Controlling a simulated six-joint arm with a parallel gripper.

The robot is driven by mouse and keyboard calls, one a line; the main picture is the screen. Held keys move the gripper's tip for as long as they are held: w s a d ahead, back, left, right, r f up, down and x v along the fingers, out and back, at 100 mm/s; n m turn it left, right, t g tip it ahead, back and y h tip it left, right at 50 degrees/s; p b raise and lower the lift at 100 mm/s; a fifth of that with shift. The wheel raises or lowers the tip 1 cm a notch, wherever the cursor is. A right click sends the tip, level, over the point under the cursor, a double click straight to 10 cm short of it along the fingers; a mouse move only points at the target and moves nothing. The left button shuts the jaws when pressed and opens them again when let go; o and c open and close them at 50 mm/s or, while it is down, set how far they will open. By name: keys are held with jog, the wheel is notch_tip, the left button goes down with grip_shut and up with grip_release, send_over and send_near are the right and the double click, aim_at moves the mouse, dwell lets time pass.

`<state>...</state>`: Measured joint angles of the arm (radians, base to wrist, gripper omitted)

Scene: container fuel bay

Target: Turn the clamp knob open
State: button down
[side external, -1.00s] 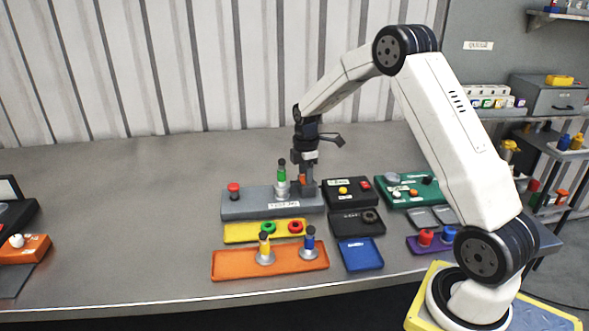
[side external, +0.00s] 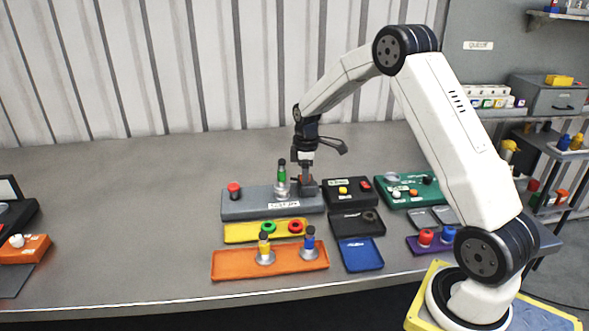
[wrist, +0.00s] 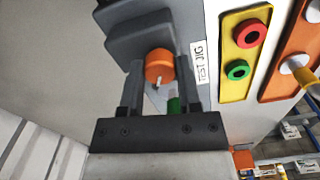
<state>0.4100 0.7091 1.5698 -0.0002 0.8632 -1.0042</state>
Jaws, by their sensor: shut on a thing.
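The clamp knob (wrist: 157,64) is orange with a white mark, seen in the wrist view in front of a dark grey block. My gripper (wrist: 160,72) has one finger on each side of the knob and is shut on it. In the side external view my gripper (side external: 305,181) points straight down at the right end of the grey test jig (side external: 245,208). The knob is mostly hidden there by the fingers.
A red button (side external: 234,190) is at the jig's left end. A yellow tray (side external: 240,233) with red and green rings and an orange tray (side external: 225,265) with two plugs lie in front. Black boxes (side external: 350,192) stand close on the right. The bench at left is mostly clear.

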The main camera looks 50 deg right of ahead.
jog(key=m, duration=1.2)
jog(key=shift+m, duration=0.4)
jog(key=shift+c, duration=1.5)
grip_release()
jog(key=shift+r, duration=3.95)
jog(key=shift+a, duration=0.1)
